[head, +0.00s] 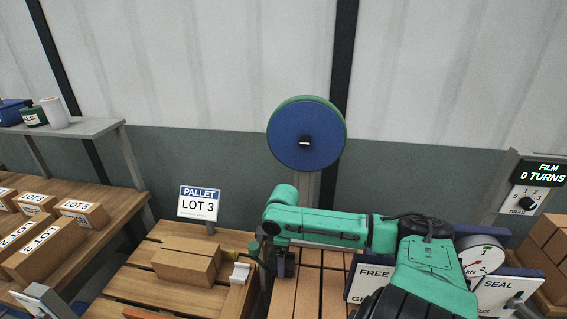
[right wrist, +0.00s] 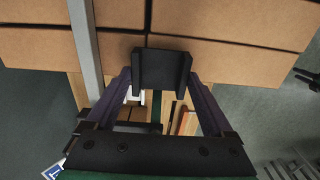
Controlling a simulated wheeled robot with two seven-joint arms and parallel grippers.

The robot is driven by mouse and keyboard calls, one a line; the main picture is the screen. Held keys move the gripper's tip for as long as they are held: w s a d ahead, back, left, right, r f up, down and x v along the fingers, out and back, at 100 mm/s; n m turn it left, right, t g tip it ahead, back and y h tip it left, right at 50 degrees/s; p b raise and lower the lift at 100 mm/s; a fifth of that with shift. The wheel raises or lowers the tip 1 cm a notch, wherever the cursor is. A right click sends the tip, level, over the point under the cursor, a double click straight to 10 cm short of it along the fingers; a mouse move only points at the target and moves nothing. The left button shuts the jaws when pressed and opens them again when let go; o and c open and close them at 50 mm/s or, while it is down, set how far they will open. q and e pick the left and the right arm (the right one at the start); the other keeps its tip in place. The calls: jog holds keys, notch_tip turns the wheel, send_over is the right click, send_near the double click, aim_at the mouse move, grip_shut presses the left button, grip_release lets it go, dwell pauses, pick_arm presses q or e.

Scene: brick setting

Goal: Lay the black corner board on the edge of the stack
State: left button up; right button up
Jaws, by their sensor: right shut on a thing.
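My right gripper (head: 283,262) reaches in from the right at the left side of the stack (head: 318,287), and is seen small in the head view. In the right wrist view its two purple fingers (right wrist: 162,84) are shut on the black corner board (right wrist: 162,69), a short dark angled piece. The board overlaps the near edge of the brown cartons (right wrist: 220,55) of the stack in that view. I cannot tell whether it touches them. My arm hides part of the stack in the head view. My left gripper is not in view.
A wooden pallet (head: 150,291) with a carton (head: 187,264) and a LOT 3 sign (head: 198,203) stands left of the stack. More cartons lie on a bench (head: 112,228) further left. A blue disc (head: 305,135) on a post stands behind. Signs (head: 508,292) and a dial (head: 482,258) are at right.

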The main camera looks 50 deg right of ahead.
jog(key=shift+f, duration=0.35)
dwell(0.3)
jog(key=o, duration=1.2)
jog(key=shift+c, duration=0.2)
notch_tip(320, 180, up, 14)
jog(key=b, duration=0.1)
jog(key=shift+r, duration=0.25)
